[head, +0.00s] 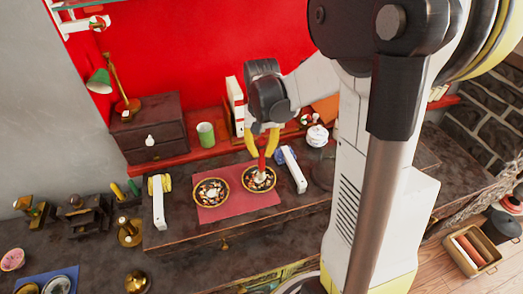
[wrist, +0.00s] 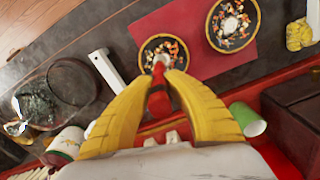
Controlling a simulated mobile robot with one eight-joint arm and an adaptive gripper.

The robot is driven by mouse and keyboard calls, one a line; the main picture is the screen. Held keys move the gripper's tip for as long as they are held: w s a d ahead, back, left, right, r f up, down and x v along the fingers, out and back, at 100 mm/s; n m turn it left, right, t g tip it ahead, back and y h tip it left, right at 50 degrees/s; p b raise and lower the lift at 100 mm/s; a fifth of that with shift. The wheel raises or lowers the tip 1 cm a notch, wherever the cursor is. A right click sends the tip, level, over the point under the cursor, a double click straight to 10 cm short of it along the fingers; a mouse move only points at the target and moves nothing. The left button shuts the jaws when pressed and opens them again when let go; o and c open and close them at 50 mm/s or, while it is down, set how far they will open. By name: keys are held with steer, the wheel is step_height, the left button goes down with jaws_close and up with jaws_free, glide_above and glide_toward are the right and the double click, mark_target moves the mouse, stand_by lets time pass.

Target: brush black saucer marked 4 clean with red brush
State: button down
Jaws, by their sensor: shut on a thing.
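My gripper (head: 264,150) is shut on the red brush (head: 262,162), which points down at the right-hand black saucer (head: 246,187). In the wrist view, my yellow fingers (wrist: 161,77) close around the brush's red handle (wrist: 158,102). Its pale tip is over or touching the nearer saucer (wrist: 185,56); contact is unclear. That saucer has a gold rim and scattered brown, orange and white bits. A similar littered saucer (head: 196,200) lies to its left, and it also shows in the wrist view (wrist: 210,34). Both lie on a red mat (head: 235,212). I cannot read any number on either saucer.
White bars (head: 158,205) and (head: 293,172) stand left and right of the mat. A green cup (head: 206,136) and a dark drawer box (head: 150,130) are behind. A white lidded pot (head: 317,136) is at right. Brass items crowd the left; the mat's front is clear.

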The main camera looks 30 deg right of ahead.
steer(key=shift+f+b, duration=0.55)
steer(key=shift+f, duration=0.2)
